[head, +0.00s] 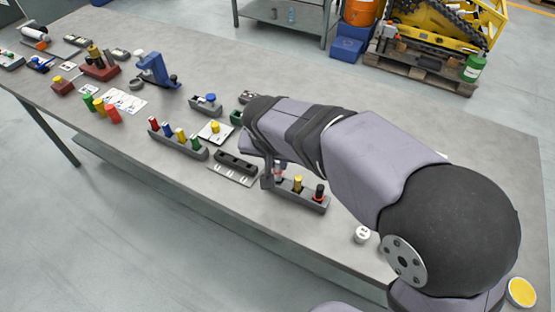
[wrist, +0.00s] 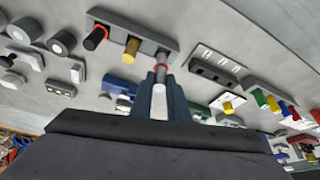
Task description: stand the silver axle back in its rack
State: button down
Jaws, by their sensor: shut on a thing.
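The silver axle (wrist: 160,74) is between the fingers of my gripper (wrist: 160,92) in the wrist view, and my gripper is shut on it. A reddish ring shows around the axle's far end. The grey rack (wrist: 112,20) holds a black axle with a red ring (wrist: 96,37) and a gold axle (wrist: 131,48). The silver axle's far end overlaps the rack's end beside the gold axle; I cannot tell whether it is seated. In the head view my gripper (head: 272,178) is at the left end of the rack (head: 309,204), partly hidden by my arm.
A dark slotted block (head: 236,162) lies left of the rack on the grey table (head: 200,40). Another rack (head: 180,144) with several coloured pegs stands farther left. A small white round part (head: 362,234) lies to the right. The front table strip is clear.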

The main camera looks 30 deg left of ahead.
aim_at(277, 169)
jog(key=shift+f+b, duration=1.5)
jog(key=shift+f, duration=0.2)
dwell(1.2)
jog(key=c, duration=1.2)
grip_release()
jog(key=shift+o, duration=0.2)
jog(key=shift+r, duration=0.15)
jog(key=shift+r+p, duration=2.65)
jog(key=shift+r, duration=0.75)
